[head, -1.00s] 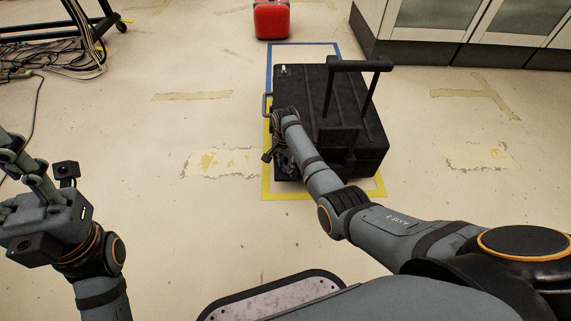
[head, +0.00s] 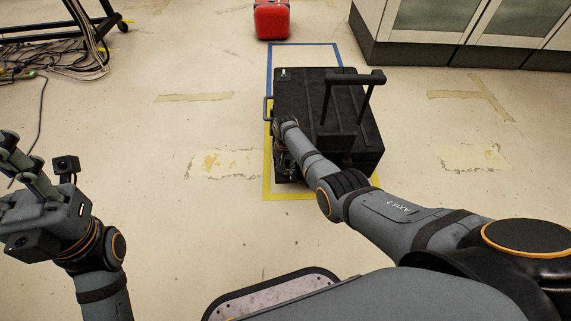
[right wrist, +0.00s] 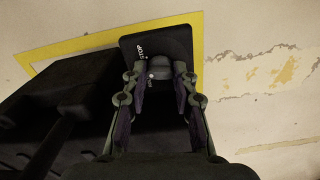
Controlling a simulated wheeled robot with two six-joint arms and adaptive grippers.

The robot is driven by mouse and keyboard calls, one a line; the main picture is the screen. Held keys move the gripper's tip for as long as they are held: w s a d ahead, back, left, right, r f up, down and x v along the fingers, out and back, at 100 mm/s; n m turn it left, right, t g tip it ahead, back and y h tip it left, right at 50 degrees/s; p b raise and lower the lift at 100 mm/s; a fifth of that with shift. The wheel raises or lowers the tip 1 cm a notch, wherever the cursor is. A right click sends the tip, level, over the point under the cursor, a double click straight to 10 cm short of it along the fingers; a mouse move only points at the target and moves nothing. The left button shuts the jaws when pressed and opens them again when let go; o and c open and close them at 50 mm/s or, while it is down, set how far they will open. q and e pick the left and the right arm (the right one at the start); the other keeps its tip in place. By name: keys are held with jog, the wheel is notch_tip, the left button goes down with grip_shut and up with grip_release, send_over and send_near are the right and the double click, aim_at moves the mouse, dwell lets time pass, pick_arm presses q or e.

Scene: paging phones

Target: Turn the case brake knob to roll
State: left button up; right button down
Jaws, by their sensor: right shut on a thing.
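The black case (head: 310,88) stands on the floor with its pull handle (head: 357,80) raised. The round dark brake knob (right wrist: 160,66) sits on that plate. My right gripper (right wrist: 160,80) is shut on the knob, with a finger on either side of it. In the head view, the right gripper (head: 283,165) is at the case's near left side, and the knob is hidden. My left gripper (head: 22,168) is raised at the left edge, away from the case; its opening is unclear.
Yellow tape (head: 268,190) and blue tape (head: 302,45) outline the floor around the case. A red case (head: 271,18) stands behind. Cabinets (head: 470,35) are at the back right. Cables (head: 60,60) and a wheeled frame are at the back left. The floor left of the case is clear.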

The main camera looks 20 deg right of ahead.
jog(key=n+p, duration=0.1)
jog(key=n, duration=0.4)
jog(key=shift+n, duration=0.3)
jog(key=n, duration=0.5)
jog(key=shift+n+p, duration=0.3)
jog(key=shift+p, duration=0.05)
jog(key=c, duration=1)
grip_release()
jog(key=shift+c, duration=0.2)
jog(key=shift+r, duration=0.1)
notch_tip(320, 180, up, 12)
